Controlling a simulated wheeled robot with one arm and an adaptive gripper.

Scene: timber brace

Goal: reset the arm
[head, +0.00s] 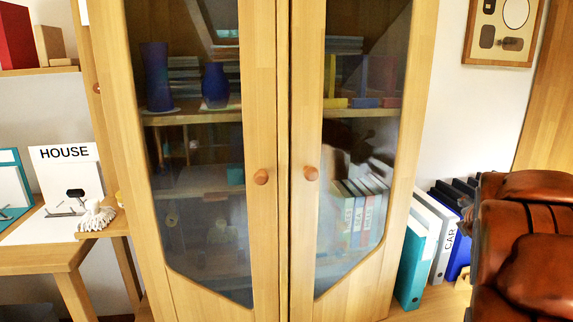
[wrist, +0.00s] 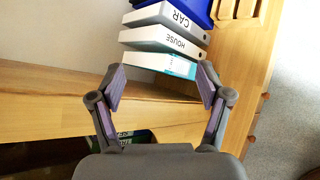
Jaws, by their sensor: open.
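My gripper (wrist: 161,88) shows in the wrist view with its two fingers spread wide, open and empty. Between and beyond its fingertips lie the binders, apart from the fingers: a CAR binder (wrist: 168,16), a HOUSE binder (wrist: 165,40) and a white and teal binder (wrist: 160,63). My gripper does not show in the head view. The head view faces a wooden cabinet (head: 265,100) with two shut glass doors and round knobs.
A brown leather chair (head: 530,245) stands at the right. Binders (head: 413,262) stand on the floor right of the cabinet. In the wrist view, a wooden panel (wrist: 50,95) runs close to the gripper's left finger.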

